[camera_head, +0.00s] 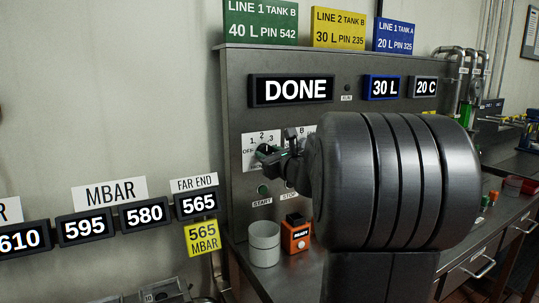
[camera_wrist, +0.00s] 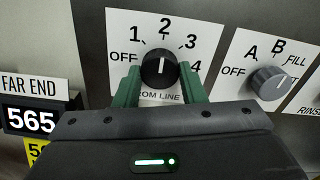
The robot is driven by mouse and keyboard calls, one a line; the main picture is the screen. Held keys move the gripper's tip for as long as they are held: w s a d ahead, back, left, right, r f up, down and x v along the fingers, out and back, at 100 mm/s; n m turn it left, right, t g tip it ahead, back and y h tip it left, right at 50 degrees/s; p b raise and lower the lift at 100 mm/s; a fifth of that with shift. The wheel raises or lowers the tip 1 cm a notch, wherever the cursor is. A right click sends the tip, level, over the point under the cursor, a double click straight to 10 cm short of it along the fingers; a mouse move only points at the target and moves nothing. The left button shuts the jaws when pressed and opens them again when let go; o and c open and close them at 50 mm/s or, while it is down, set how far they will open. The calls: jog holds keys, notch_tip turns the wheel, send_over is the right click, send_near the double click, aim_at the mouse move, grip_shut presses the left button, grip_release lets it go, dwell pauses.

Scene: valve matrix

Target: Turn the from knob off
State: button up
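The from knob (camera_wrist: 160,68) is black with a white pointer, on a white plate marked OFF, 1, 2, 3, 4 and "FROM LINE" in the wrist view. Its pointer stands near straight up, at 2. My gripper (camera_wrist: 160,72) has its two green fingers apart, one on each side of the knob, with the knob between them. I see no clear grip on it; any contact is hard to tell. In the head view my gripper (camera_head: 268,152) is at the from plate (camera_head: 247,153), and the knob is hidden behind it.
The panel's display (camera_head: 291,90) reads DONE. Start and stop buttons sit below. A grey cup (camera_head: 264,245) and an orange device (camera_head: 296,235) stand on the bench below.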

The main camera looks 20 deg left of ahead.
jog(key=shift+c, duration=1.4)
jog(key=shift+f+n+b, duration=0.1)
jog(key=shift+n+b, duration=0.2)
jog(key=n+b, duration=0.2)
jog(key=shift+f+n+b, duration=0.15)
jog(key=shift+n+b, duration=0.15)
jog(key=shift+b, duration=0.05)
jog(key=n+b, duration=0.4)
jog(key=n, duration=0.1)
jog(key=shift+n+b, duration=0.3)
jog(key=n+b, duration=0.3)
jog(key=n, duration=0.1)
jog(key=shift+b, duration=0.4)
jog(key=n+b, duration=0.3)
jog(key=n, duration=0.2)
jog(key=shift+r+b, duration=0.2)
jog(key=shift+b, duration=0.1)
